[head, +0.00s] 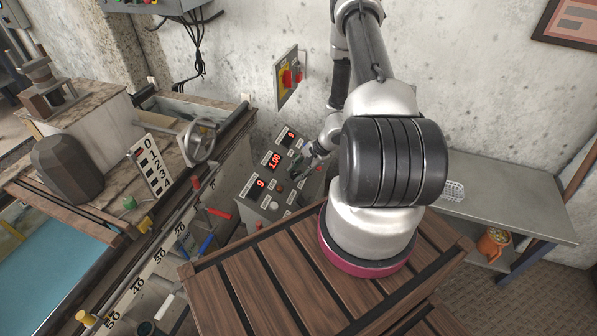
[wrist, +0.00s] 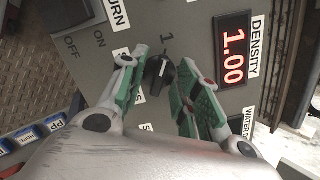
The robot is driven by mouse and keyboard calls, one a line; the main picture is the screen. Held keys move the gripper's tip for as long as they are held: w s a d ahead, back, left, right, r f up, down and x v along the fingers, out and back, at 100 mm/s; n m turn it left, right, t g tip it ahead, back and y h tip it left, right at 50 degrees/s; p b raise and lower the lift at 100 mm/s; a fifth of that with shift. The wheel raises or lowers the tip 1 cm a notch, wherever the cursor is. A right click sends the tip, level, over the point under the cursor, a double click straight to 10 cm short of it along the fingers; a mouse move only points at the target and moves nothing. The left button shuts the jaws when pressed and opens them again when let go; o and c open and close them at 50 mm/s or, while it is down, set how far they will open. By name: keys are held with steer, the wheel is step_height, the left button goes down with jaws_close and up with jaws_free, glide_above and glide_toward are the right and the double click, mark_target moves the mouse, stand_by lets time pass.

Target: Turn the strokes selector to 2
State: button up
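The strokes selector appears to be the small black knob (wrist: 158,72) in the wrist view, on a grey control panel (wrist: 205,25). A "1" is printed above it; a "2" is not visible, and the label beside it is partly hidden by a finger. A pale mark shows on the knob, but its exact pointing is hard to tell. My gripper (wrist: 162,62) is open, with its green-padded fingers on either side of the knob and gaps visible. In the head view, my gripper (head: 303,172) is at the right part of the panel (head: 250,207), and the knob is hidden.
A red density display (wrist: 233,55) reading 1.00 is right of the knob. ON and OFF labels (wrist: 72,42) are at upper left. A slatted wooden platform (head: 255,290) is in front of the panel. A handwheel (head: 200,143) stands left, and a red-handled switch (head: 290,77) is on the wall.

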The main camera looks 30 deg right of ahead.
steer(key=shift+c, duration=0.2)
jaws_close()
steer(key=shift+m, duration=0.4)
steer(key=m, duration=0.5)
steer(key=shift+m+t, duration=0.4)
steer(key=m, duration=0.5)
steer(key=shift+m+t+h, duration=0.3)
steer(key=shift+o, duration=0.2)
jaws_free()
